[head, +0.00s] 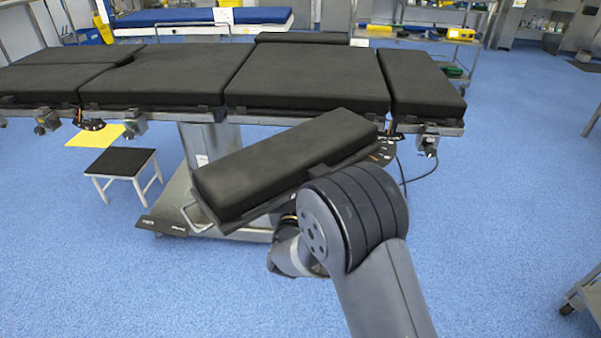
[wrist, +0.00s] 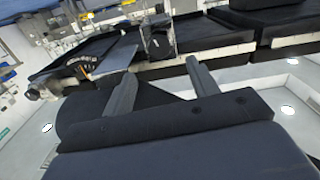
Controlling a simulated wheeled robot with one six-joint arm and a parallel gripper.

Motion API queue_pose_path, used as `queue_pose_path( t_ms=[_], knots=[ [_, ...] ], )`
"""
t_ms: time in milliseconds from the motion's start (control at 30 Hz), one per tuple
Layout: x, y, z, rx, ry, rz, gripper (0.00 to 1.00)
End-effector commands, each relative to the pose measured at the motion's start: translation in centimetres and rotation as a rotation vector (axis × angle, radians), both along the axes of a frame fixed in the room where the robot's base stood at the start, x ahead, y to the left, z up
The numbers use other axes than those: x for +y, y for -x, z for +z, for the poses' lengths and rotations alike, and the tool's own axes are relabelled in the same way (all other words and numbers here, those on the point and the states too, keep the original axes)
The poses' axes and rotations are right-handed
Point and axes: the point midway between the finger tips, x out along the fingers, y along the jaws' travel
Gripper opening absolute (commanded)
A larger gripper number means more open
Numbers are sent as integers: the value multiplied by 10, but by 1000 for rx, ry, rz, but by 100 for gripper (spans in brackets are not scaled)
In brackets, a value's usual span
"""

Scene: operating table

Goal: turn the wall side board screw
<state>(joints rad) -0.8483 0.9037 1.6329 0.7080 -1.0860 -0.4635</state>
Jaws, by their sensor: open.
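My gripper (wrist: 160,66) shows in the wrist view with two grey fingers spread apart and nothing between them. A dark clamp block (wrist: 158,36) on the table's side rail is just beyond the fingertips, apart from them. I cannot tell which fitting is the wall side board screw. In the head view, clamps with knobs hang from the rail at the far left (head: 47,121), left of the column (head: 135,124) and at the right (head: 428,141). My gripper is hidden behind my arm there.
The black padded operating table (head: 305,78) spans the back. A tilted padded board (head: 285,163) lies in front of it, close to my arm. A small stool (head: 122,164) stands at the left.

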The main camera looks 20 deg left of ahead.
Motion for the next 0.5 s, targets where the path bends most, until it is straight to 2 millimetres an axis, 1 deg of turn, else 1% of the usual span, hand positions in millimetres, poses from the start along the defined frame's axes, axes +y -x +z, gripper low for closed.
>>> queue_pose_path(
  t_ms=[33, 100, 300, 500],
  knots=[
    [1, -11, -2, -2, -2, -4, 56],
    [5, -24, -2, -3, -3, -3, 56],
    [12, -58, -2, 0, -2, -2, 56],
    [18, -76, -1, 0, -1, -1, 56]
  ],
)
